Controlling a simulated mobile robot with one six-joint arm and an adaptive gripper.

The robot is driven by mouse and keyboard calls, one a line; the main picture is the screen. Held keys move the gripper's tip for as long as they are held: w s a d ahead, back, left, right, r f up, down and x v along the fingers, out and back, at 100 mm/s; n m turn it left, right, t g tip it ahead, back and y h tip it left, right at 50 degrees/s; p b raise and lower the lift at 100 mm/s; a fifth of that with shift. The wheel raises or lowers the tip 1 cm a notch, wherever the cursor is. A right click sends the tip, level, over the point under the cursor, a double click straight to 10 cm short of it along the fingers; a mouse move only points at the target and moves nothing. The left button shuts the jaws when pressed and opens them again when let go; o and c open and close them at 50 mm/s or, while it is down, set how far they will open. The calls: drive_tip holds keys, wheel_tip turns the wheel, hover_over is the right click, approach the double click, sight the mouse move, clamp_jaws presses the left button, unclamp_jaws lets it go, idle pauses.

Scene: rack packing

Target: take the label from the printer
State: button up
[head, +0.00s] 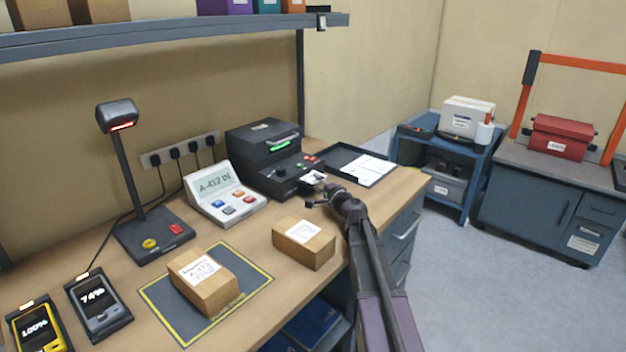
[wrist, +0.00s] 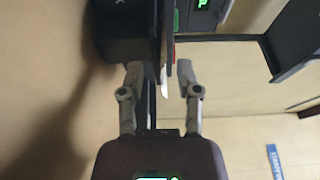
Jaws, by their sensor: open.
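The black label printer (head: 262,150) stands at the back of the desk, with a green-lit display. A small white label (head: 312,177) sticks out of its front at the right. My gripper (head: 319,195) is open just in front of the label. In the wrist view my gripper (wrist: 160,80) has its two fingers apart, with the thin white label (wrist: 164,82) seen nearly edge-on between them. The printer's dark body (wrist: 125,40) lies just beyond the fingertips. I cannot tell whether either finger touches the label.
A black tray (head: 335,156) with white papers lies right of the printer. A scale with a display (head: 222,190) stands left of it. A cardboard box (head: 304,243) sits near my arm; another labelled box (head: 203,283) rests on the dark mat (head: 252,287). A shelf (head: 180,38) hangs above.

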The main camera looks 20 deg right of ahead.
clamp_jaws()
drive_tip(key=shift+r, duration=0.2)
idle(0.5)
drive_tip(key=s+a+r+p, duration=0.1)
drive_tip(key=s+r+p, duration=0.1)
drive_tip(key=s, duration=0.6)
drive_tip(key=s+a+r+p, duration=0.1)
drive_tip(key=s+r+p, duration=0.1)
drive_tip(key=s, duration=0.6)
drive_tip(key=shift+r+p, duration=0.3)
drive_tip(key=shift+p, duration=0.2)
